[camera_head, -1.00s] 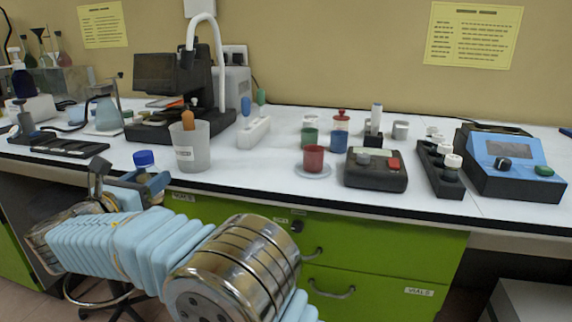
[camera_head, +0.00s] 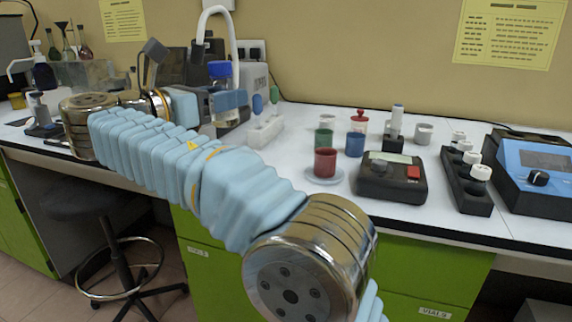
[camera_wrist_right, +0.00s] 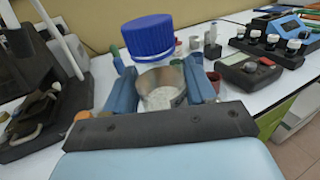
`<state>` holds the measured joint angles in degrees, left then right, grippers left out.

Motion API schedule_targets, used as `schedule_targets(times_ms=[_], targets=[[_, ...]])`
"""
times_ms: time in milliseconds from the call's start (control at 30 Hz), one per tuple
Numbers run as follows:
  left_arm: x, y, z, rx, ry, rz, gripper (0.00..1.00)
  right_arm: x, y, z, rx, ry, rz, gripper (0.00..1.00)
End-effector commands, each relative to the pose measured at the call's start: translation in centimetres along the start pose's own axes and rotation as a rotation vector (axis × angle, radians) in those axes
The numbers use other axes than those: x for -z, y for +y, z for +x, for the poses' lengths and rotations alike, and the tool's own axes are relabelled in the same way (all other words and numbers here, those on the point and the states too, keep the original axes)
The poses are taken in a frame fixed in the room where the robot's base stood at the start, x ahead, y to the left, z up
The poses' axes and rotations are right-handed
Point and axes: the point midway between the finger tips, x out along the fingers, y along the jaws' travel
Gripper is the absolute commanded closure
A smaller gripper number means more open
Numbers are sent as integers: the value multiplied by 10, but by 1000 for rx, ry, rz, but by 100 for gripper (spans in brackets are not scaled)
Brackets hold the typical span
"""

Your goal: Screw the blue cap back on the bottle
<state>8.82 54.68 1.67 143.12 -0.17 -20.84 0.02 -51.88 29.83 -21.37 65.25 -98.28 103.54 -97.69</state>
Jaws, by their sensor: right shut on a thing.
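My right gripper (camera_head: 228,100) is shut on a clear bottle (camera_head: 225,117) and holds it upright in front of the back of the bench. The blue cap (camera_head: 220,70) sits at the bottle's top, above the fingers. In the right wrist view the ribbed blue cap (camera_wrist_right: 148,37) shows over the bottle's clear neck, between the two blue fingers (camera_wrist_right: 160,88). How tightly the cap sits cannot be told. The fingers hide part of the bottle. My left gripper is not in view.
To the right are a red cup (camera_head: 325,163) on a saucer, a dark meter (camera_head: 393,178), a vial rack (camera_head: 466,182) and a blue instrument (camera_head: 535,165). A stool (camera_head: 85,204) stands below the bench.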

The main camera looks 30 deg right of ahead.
Motion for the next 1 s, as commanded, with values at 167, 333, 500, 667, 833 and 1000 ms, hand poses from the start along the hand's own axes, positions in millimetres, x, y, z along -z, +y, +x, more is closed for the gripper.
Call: schedule_targets(times_ms=[167, 333, 500, 667, 833, 1000], targets=[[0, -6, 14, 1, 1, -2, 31, 21, -12, 39, 5, 2, 0, 100], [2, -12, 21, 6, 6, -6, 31, 40, -23, 80, 4, 1, 1, 100], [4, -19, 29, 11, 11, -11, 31, 70, -29, 105, 2, 0, -1, 100], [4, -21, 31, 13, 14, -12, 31, 85, -32, 117, 0, 0, 0, 100], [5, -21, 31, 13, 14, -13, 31, 86, -33, 119, -1, -1, 2, 100], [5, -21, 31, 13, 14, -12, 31, 86, -33, 119, 0, -1, 2, 100]])
